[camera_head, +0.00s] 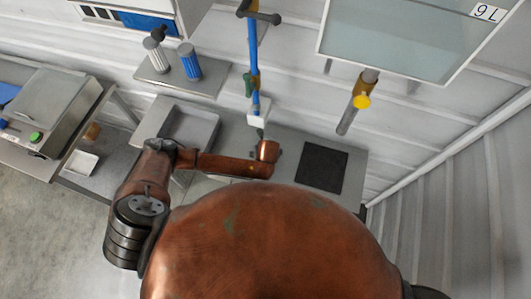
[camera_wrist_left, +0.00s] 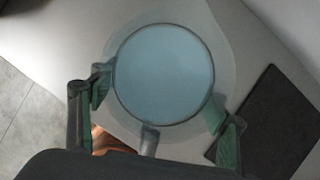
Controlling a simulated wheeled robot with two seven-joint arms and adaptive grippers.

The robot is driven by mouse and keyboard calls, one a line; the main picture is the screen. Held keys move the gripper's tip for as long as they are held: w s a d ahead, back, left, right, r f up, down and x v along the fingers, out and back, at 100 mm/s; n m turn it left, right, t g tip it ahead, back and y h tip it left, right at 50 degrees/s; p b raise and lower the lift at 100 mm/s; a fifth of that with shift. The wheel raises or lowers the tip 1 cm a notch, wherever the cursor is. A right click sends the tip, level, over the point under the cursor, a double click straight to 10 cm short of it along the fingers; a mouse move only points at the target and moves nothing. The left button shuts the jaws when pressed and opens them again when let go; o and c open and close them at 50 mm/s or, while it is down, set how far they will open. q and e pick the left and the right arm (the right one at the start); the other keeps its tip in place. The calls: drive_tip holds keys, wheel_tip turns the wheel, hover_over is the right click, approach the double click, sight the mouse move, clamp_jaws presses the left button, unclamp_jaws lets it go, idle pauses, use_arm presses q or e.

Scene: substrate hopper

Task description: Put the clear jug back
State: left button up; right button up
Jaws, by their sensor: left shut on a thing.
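The clear jug (camera_wrist_left: 165,72) shows in the left wrist view as a round transparent vessel, seen from above with a pale blue round area inside it. My left gripper (camera_wrist_left: 163,108) is shut on it, one green-padded finger at its left side and one at its lower right. A grey upright piece shows at the jug's near side, perhaps its handle. In the head view my left arm reaches over the grey bench, but I cannot make out its fingers or the jug there. My right gripper is not in view.
A dark square mat (camera_head: 322,167) lies on the bench right of my left wrist; it also shows in the left wrist view (camera_wrist_left: 272,125). A blue pipe (camera_head: 254,60) and a yellow-knobbed spout (camera_head: 362,100) hang above the bench.

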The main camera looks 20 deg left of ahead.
use_arm(q)
drive_tip(key=o, duration=2)
drive_tip(key=shift+c, duration=0.2)
drive_tip(key=v, duration=1.2)
drive_tip(key=shift+w, duration=0.1)
